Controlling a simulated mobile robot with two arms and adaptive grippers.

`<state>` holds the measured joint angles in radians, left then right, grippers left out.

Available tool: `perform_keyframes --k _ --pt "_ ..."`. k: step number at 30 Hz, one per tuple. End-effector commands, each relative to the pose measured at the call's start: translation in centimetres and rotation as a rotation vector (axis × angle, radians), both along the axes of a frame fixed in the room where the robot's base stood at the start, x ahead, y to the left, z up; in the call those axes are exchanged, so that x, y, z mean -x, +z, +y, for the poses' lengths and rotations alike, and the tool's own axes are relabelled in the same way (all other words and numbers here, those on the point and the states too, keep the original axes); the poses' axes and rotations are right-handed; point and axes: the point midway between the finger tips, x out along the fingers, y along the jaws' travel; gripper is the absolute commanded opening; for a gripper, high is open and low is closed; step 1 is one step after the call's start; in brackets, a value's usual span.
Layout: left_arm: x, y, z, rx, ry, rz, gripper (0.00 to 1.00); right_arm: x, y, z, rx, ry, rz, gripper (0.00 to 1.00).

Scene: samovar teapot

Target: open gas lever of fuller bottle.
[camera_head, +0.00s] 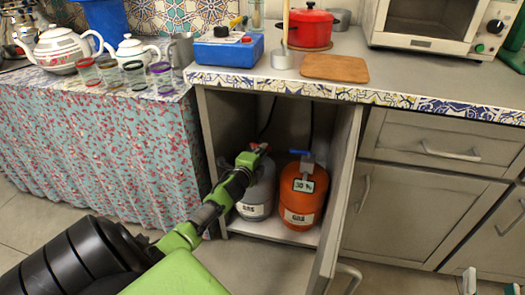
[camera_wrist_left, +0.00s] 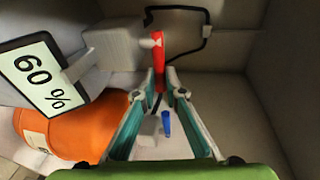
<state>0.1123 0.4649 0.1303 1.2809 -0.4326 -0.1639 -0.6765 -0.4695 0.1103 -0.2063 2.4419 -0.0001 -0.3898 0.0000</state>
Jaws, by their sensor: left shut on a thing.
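A grey gas bottle (camera_head: 257,196) and an orange gas bottle (camera_head: 302,205) stand side by side in the open cabinet. The orange one carries a display (camera_head: 303,185) that seems to read 30 %. A blue lever (camera_head: 299,152) is on top of it. My left gripper (camera_head: 256,153) is at the top of the grey bottle. In the left wrist view its fingers are shut on a red lever (camera_wrist_left: 158,52). A tilted display (camera_wrist_left: 42,75) reading 60 % is beside it, with orange bottle surface below. My right gripper (camera_head: 490,286) shows only as two separated fingertips at the bottom right.
The cabinet door (camera_head: 341,190) stands open right of the bottles. The counter above holds a blue box (camera_head: 229,50), a red pot (camera_head: 310,28) and a wooden board (camera_head: 334,68). Teapots and glasses stand on the cloth-covered table (camera_head: 95,130) at left.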

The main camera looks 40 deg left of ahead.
Motion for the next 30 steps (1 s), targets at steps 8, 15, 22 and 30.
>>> perform_keyframes --k 8,15,22,30 --pt "0.0 0.0 -0.1 0.000 0.000 0.001 0.28 0.0 0.0 0.0 0.000 0.000 -0.002 0.40" --pt "0.2 0.0 -0.1 0.000 0.000 0.001 0.28 0.0 0.0 0.0 0.000 0.000 -0.001 0.40" --pt "2.5 0.4 -1.0 -0.001 -0.001 0.003 0.28 0.0 0.0 0.0 0.000 0.000 -0.002 0.40" --pt "7.2 1.3 -2.9 0.001 -0.002 0.002 0.28 0.0 0.0 0.0 0.000 0.000 -0.002 0.40"
